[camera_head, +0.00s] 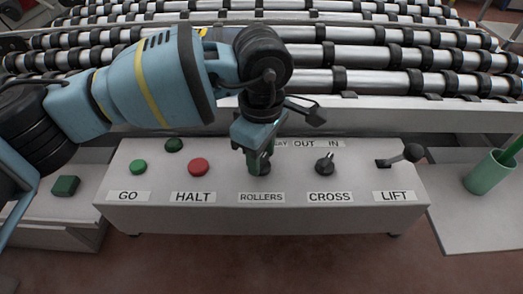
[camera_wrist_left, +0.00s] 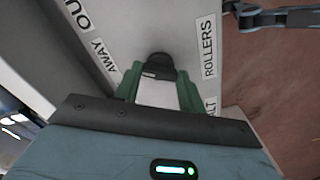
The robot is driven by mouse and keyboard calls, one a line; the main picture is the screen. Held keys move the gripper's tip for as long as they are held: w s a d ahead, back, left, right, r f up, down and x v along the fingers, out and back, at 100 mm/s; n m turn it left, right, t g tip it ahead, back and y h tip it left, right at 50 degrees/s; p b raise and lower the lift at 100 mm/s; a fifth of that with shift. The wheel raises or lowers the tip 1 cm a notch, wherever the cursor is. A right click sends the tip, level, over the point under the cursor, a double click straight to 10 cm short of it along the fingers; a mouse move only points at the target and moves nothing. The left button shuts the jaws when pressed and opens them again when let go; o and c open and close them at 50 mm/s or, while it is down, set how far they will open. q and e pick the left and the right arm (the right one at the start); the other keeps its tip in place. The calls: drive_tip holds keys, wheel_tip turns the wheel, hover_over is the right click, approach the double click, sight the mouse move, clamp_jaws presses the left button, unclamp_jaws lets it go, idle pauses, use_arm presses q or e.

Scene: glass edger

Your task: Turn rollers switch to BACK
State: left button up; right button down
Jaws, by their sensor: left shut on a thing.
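The rollers switch (camera_wrist_left: 160,66) is a black knob on the pale control panel (camera_head: 290,216), above the ROLLERS label (camera_head: 261,197). My left gripper (camera_head: 259,167) comes down on it from above. In the left wrist view its green fingers (camera_wrist_left: 158,90) are on either side of the knob, shut on it. In the head view the gripper hides most of the knob. The wrist view shows AWAY (camera_wrist_left: 104,55) beside the knob. I cannot read a BACK mark or tell which way the knob points.
Left on the panel are a green GO button (camera_head: 138,167), a red HALT button (camera_head: 199,167) and a dark green button (camera_head: 174,145). Right are the CROSS switch (camera_head: 325,166) and LIFT lever (camera_head: 411,153). Conveyor rollers (camera_head: 385,83) lie behind; a green cup (camera_head: 490,173) stands right.

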use_arm(q)
drive_tip(key=shift+n+p, duration=0.4)
drive_tip(key=shift+n, duration=0.8)
drive_tip(key=n+p, duration=0.1)
drive_tip(key=n, duration=0.3)
drive_tip(key=shift+r+p, duration=0.15)
drive_tip(key=shift+p, duration=0.25)
drive_tip(key=n+p, duration=0.2)
drive_tip(key=n, duration=0.3)
drive_tip(key=shift+n+p, duration=0.5)
drive_tip(key=shift+n, duration=0.2)
use_arm(e)
wheel_tip(320, 180, up, 6)
drive_tip(key=w, duration=0.1)
drive_tip(key=shift+w+t, duration=0.4)
drive_tip(key=shift+d, duration=0.15)
use_arm(q)
drive_tip(key=o, duration=0.8)
drive_tip(key=shift+o, duration=0.8)
use_arm(e)
drive_tip(key=shift+w+r, duration=0.1)
drive_tip(key=shift+w, duration=0.2)
